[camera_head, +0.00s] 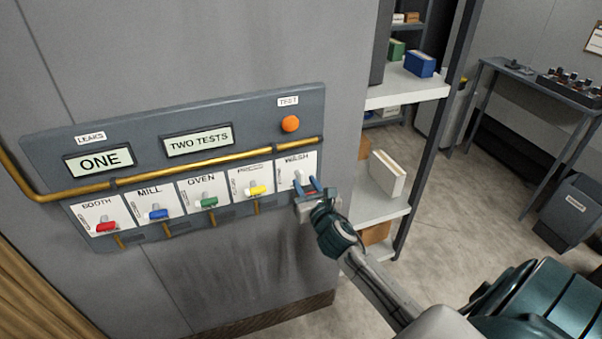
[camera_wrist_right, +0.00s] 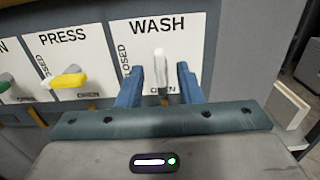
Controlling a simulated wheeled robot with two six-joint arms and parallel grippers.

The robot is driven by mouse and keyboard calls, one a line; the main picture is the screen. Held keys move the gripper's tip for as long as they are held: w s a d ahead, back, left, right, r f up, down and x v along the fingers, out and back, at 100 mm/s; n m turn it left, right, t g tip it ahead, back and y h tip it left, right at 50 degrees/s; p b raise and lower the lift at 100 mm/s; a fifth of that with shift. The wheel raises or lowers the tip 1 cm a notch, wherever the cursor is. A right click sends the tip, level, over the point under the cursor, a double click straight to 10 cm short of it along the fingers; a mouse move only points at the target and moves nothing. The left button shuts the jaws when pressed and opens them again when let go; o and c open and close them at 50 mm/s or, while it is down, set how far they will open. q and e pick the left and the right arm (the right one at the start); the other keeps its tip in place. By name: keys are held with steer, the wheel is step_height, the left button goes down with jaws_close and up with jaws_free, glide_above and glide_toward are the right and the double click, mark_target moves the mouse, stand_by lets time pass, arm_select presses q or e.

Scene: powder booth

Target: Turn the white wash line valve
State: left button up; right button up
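The white wash line valve handle (camera_head: 298,177) is on the WASH plate (camera_wrist_right: 196,50) at the right end of the wall panel. In the right wrist view the handle (camera_wrist_right: 160,66) looks upright, with "CLOSED" at the plate's left side and "OPEN" along its bottom. My right gripper (camera_head: 309,188) is at this plate. Its blue fingers (camera_wrist_right: 159,86) are open, one on each side of the handle, with a visible gap on both sides. The handle's lower end is partly hidden by the gripper. My left gripper is not in view.
The yellow PRESS handle (camera_wrist_right: 68,80) sits just left of WASH, then green (camera_head: 208,202), blue (camera_head: 158,213) and red (camera_head: 106,226) handles. A yellow pipe (camera_head: 210,162) crosses the panel above the plates. A shelf unit (camera_head: 412,88) stands close on the right.

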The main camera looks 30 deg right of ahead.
mark_target(302, 179)
steer(key=shift+p+x, duration=0.3)
steer(key=shift+x, duration=1.75)
jaws_close()
